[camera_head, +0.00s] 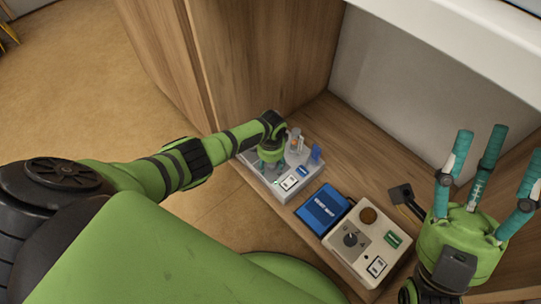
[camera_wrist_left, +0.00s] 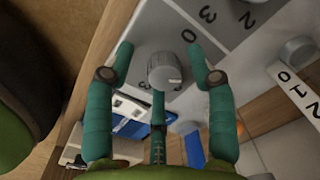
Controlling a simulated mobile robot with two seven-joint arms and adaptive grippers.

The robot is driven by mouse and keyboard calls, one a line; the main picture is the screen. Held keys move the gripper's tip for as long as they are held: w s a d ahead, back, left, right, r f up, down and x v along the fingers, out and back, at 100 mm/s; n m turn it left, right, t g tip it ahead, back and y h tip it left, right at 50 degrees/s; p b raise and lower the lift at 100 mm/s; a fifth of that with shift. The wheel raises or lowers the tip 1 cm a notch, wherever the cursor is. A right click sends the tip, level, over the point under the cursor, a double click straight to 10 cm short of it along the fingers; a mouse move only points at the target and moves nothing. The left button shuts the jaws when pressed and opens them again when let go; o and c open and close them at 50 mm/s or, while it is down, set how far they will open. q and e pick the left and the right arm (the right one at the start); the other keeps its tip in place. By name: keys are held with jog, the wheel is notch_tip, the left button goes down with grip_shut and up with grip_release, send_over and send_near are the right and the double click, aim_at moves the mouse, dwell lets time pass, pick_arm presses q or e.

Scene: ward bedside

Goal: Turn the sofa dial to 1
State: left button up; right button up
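My left gripper (camera_head: 270,160) reaches down over a grey box (camera_head: 262,180) with dials at the left of the wooden shelf. In the left wrist view, a round grey knob (camera_wrist_left: 165,72) stands on a grey panel (camera_wrist_left: 228,35) printed with numbers such as 0, 3 and 2. The teal fingers of the left gripper (camera_wrist_left: 160,78) are spread around this knob, with visible gaps at both sides. A second grey knob (camera_wrist_left: 298,48) stands beside a white numbered plate (camera_wrist_left: 300,92). No name on either knob is readable. My right gripper (camera_head: 487,170) is open and empty, fingers pointing up.
A blue box (camera_head: 322,208) lies between the grey box and a beige box (camera_head: 340,255) with a black dial (camera_head: 352,240). A dark flat-headed object (camera_head: 402,194) lies behind, near my right gripper. A wooden cabinet side (camera_head: 265,50) rises behind the left arm.

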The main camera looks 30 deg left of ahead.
aim_at(271, 165)
pick_arm(q)
jog(key=shift+w+r, duration=0.1)
jog(key=shift+r, duration=0.45)
notch_tip(271, 165, up, 11)
jog(key=shift+s+d, duration=0.2)
jog(key=shift+s, duration=0.05)
